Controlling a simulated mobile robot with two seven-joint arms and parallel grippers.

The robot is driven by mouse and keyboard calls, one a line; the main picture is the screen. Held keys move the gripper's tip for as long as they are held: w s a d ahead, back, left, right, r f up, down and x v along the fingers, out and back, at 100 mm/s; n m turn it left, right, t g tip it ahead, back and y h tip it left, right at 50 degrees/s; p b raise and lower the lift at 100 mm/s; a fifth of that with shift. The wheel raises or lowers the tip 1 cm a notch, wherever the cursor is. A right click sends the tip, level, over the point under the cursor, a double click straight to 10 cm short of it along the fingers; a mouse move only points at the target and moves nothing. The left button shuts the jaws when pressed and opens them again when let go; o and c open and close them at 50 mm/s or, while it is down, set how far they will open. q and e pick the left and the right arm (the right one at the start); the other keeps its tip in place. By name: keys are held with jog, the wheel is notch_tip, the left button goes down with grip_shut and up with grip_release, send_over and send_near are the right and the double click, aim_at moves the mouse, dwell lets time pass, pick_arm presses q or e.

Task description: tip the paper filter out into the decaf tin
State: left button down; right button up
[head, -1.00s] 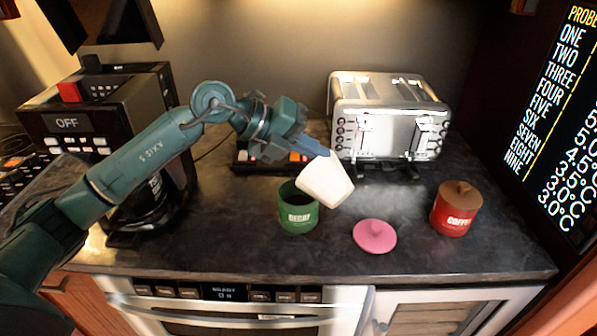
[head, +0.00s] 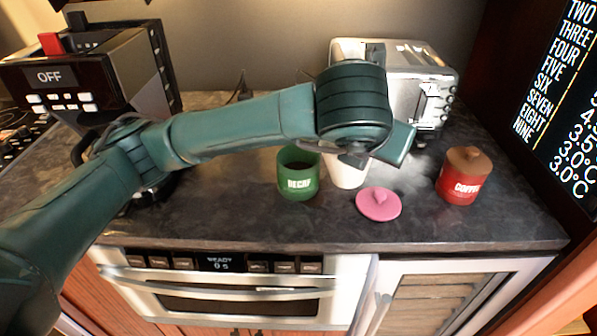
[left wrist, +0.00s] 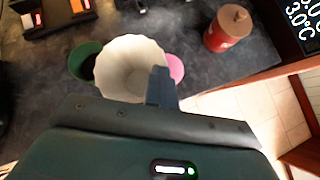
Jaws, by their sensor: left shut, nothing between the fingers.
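The paper filter (head: 347,172) is a white cup shape, standing roughly upright just right of the decaf tin; its top is hidden behind my gripper. In the left wrist view the filter (left wrist: 125,68) shows its wide fluted mouth, and its inside looks empty. The green decaf tin (head: 298,184) stands open on the counter with dark contents; it also shows in the left wrist view (left wrist: 78,68), partly behind the filter. My left gripper (head: 400,145) is shut and empty, over the filter's right side. Its finger (left wrist: 160,85) overlaps the filter's rim in the wrist view. My right gripper is out of view.
A pink lid (head: 378,204) lies right of the filter. A red coffee tin (head: 463,178) with a brown lid stands farther right. A toaster (head: 425,85) is behind, and a black coffee machine (head: 90,85) is at left. The counter's front is clear.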

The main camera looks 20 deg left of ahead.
pick_arm(q)
jog(key=shift+a+r+p, duration=0.15)
jog(key=shift+a+p, duration=0.05)
jog(key=shift+p, duration=0.1)
jog(key=shift+r, duration=1.95)
